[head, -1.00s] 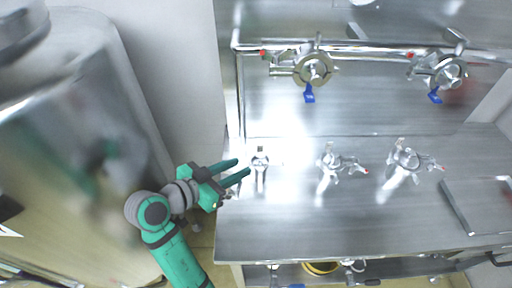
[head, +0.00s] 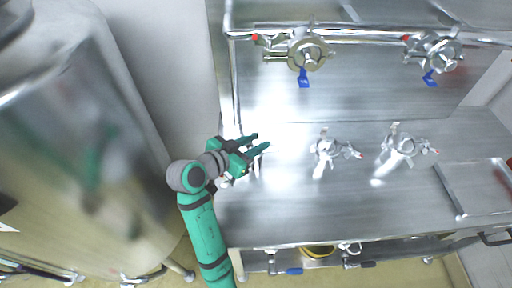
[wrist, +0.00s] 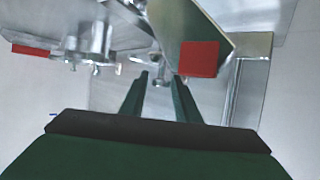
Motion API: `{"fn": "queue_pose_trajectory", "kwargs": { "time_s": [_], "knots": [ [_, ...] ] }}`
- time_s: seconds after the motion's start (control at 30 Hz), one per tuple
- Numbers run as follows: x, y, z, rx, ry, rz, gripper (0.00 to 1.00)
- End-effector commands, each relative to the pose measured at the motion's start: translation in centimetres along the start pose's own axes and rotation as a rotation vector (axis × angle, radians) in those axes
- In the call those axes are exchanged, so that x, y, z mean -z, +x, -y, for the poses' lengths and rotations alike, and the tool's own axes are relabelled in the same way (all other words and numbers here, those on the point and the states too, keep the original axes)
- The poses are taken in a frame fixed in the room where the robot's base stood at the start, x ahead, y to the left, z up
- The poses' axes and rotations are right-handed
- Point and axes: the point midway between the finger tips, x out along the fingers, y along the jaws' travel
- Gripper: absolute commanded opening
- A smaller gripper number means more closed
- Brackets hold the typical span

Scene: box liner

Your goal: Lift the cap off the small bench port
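My gripper (head: 262,142) is at the left end of the steel bench (head: 300,205), its two green fingers pointing right and apart with nothing seen between them. The small bench port with its cap is almost wholly hidden by my gripper in the head view; only a bright streak shows below the fingers. In the wrist view the fingers (wrist: 160,77) stand parallel with a gap. Small silver parts show just beyond their tips, but I cannot tell which is the cap. I cannot tell whether the fingers touch the port.
Two larger clamped fittings stand on the bench, one in the middle (head: 325,147) and one further right (head: 402,142). Two valves with blue handles (head: 304,78) (head: 430,78) hang on the back rail. A big steel tank (head: 75,130) stands left. The front of the bench is clear.

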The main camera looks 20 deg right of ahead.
Motion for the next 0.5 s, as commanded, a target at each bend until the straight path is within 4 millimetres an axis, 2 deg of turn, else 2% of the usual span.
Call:
{"fn": "queue_pose_trajectory", "kwargs": {
  "time_s": [0.23,0.27,0.37,0.4,0.5],
  "knots": [
    [0.01,0.24,0.04,0.001,0.0,-0.001,0.29],
    [0.01,0.24,0.04,0.001,0.0,-0.001,0.27],
    [0.01,0.22,0.04,0.001,0.0,-0.001,0.03],
    [0.01,0.22,0.04,0.001,0.0,-0.001,0.0],
    [0.03,0.21,0.04,0.001,0.001,-0.001,0.0]
  ]
}}
